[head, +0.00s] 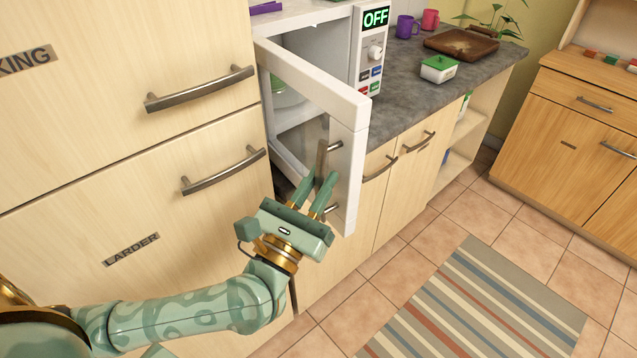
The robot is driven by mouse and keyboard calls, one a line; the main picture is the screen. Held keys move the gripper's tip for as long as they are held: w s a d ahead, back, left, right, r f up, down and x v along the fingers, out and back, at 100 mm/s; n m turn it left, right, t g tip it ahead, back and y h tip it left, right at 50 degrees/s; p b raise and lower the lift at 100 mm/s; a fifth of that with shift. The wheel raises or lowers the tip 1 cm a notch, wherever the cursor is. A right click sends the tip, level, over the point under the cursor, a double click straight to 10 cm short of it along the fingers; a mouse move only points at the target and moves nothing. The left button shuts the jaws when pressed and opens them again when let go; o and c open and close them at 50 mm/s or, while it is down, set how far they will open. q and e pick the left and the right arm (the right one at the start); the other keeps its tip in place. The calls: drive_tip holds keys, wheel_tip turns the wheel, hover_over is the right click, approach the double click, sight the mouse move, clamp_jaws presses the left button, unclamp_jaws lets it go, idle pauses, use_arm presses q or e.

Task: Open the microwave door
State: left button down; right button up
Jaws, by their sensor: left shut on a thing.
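The white microwave (300,22) stands on the counter behind the tall cabinet, and its panel display reads OFF. Its door (345,190) is swung out toward me, standing well open, so part of the inside shows with a green dish (287,92) in it. The door handle (323,160) is a metal bar on the door's outer face. My left gripper (323,188) is at the handle, with its fingers shut on it. The fingers hide part of the handle. My right gripper is not in view.
The tall larder cabinet (120,190) stands close on the left. A striped rug (480,305) lies on the open tiled floor to the right.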

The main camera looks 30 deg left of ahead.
use_arm(q)
drive_tip(key=shift+r, duration=0.1)
drive_tip(key=c, duration=1.5)
unclamp_jaws()
drive_tip(key=shift+a, duration=0.1)
drive_tip(key=shift+o, duration=0.5)
drive_tip(key=shift+w, duration=0.1)
drive_tip(key=b+v, duration=0.2)
drive_tip(key=v, duration=1.4)
